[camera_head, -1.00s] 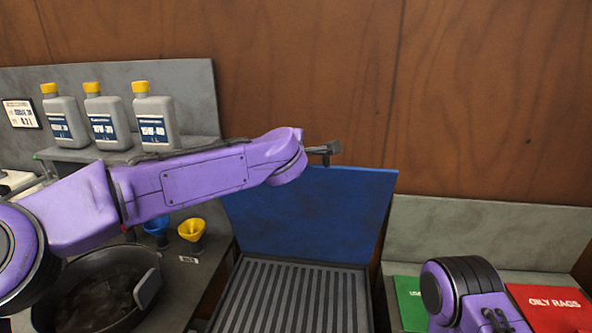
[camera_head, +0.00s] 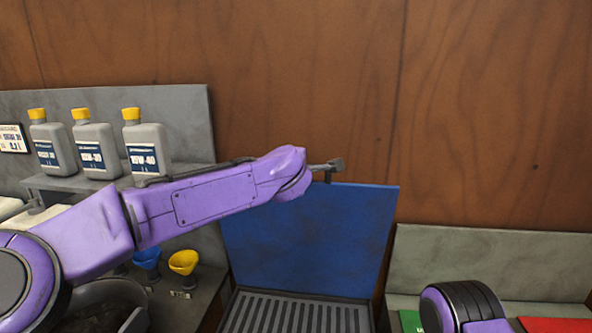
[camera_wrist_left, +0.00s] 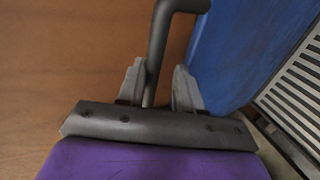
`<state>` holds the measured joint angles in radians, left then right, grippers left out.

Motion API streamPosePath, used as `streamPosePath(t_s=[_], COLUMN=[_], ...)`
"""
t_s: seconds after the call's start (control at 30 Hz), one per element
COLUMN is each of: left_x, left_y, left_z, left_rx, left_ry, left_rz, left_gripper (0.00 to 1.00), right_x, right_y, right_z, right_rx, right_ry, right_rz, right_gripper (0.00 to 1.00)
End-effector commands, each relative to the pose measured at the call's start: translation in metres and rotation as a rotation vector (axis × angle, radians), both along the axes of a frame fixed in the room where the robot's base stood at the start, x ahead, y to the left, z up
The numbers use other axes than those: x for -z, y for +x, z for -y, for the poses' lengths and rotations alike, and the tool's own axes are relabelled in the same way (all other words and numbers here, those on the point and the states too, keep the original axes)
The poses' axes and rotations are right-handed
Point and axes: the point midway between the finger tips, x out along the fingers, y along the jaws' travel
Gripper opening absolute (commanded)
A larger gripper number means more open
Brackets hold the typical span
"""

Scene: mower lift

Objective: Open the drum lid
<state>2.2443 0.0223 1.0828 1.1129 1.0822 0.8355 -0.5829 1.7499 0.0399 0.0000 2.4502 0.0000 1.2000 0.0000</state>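The blue lid (camera_head: 305,235) stands raised, nearly upright, behind a ribbed grey surface (camera_head: 290,315). My left arm comes in from the left, and my left gripper (camera_head: 328,168) is at the lid's top edge. In the left wrist view, my left gripper (camera_wrist_left: 160,90) has its two fingers apart with a dark bent bar (camera_wrist_left: 158,50) between them. The bar is close to the left finger, with a gap to the right finger. The blue lid also shows at the right there (camera_wrist_left: 235,50). My right gripper is out of view.
Several oil bottles (camera_head: 93,150) stand on a shelf at the left. A blue funnel (camera_head: 146,258) and a yellow funnel (camera_head: 183,263) are below them. A red panel (camera_head: 555,324) is at the lower right. A wooden wall (camera_head: 480,110) is behind.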

Motion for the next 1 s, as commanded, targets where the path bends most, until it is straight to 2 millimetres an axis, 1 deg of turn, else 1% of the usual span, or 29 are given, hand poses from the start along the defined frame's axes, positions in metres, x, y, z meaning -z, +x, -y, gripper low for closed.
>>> streamPosePath(t_s=[0.17, 0.27, 0.37, 0.5, 0.6, 0.7, 0.8, 1.0], left_x=[0.001, -0.001, -0.006, -0.018, -0.026, -0.032, -0.035, -0.037], left_y=[0.000, -0.007, -0.025, -0.057, -0.076, -0.088, -0.094, -0.095], left_z=[-0.001, -0.003, -0.007, -0.015, -0.019, -0.022, -0.023, -0.023], left_rx=[-0.002, -0.001, 0.000, 0.000, 0.000, 0.000, 0.000, 0.000], left_ry=[0.002, 0.000, 0.000, 0.000, 0.000, 0.000, 0.000, 0.001], left_rz=[-0.001, 0.002, 0.005, 0.005, 0.004, 0.002, 0.000, 0.000], left_gripper=[0.38, 0.38, 0.38, 0.38, 0.38, 0.38, 0.38, 0.38], right_x=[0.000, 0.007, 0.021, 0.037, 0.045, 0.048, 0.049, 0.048], right_y=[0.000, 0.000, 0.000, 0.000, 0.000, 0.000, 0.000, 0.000], right_z=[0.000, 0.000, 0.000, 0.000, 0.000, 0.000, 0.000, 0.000], right_rx=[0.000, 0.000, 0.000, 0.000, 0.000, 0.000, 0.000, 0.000], right_ry=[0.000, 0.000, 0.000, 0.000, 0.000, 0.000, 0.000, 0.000], right_rz=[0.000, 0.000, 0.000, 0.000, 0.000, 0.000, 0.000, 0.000], right_gripper=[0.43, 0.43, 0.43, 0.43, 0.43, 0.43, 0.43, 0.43])
